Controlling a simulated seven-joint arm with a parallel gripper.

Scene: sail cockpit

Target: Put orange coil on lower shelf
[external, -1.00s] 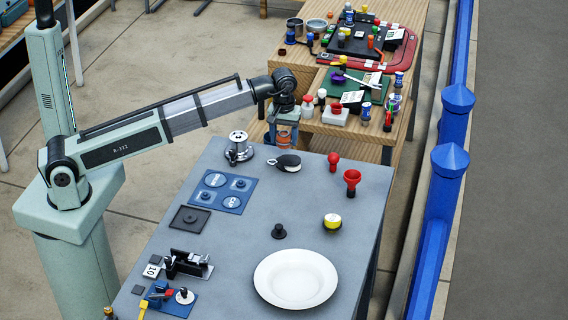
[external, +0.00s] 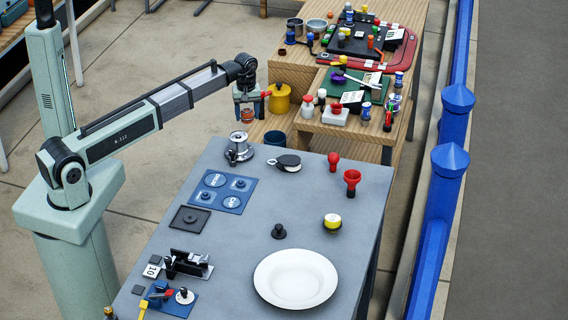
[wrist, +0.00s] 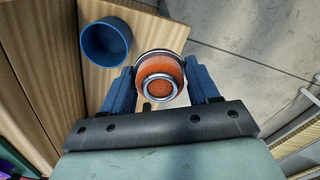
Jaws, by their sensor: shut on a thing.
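The orange coil (external: 247,116) is small and round with a metal ring. My gripper (external: 248,110) is shut on it and holds it in the air, past the grey table's far left corner. In the wrist view the coil (wrist: 158,72) sits between the two blue fingers of my gripper (wrist: 160,84). The lower shelf (external: 258,130) is a light wooden surface below the wooden bench top. In the wrist view wooden boards (wrist: 90,78) lie beyond and left of the coil, with concrete floor to the right. The exact height above the shelf is unclear.
A blue cup (external: 275,139) stands on the lower shelf, and it also shows in the wrist view (wrist: 106,42). A yellow pot (external: 280,98) stands farther back. A metal winch (external: 238,147) is on the grey table (external: 310,205). The bench top (external: 345,133) is crowded.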

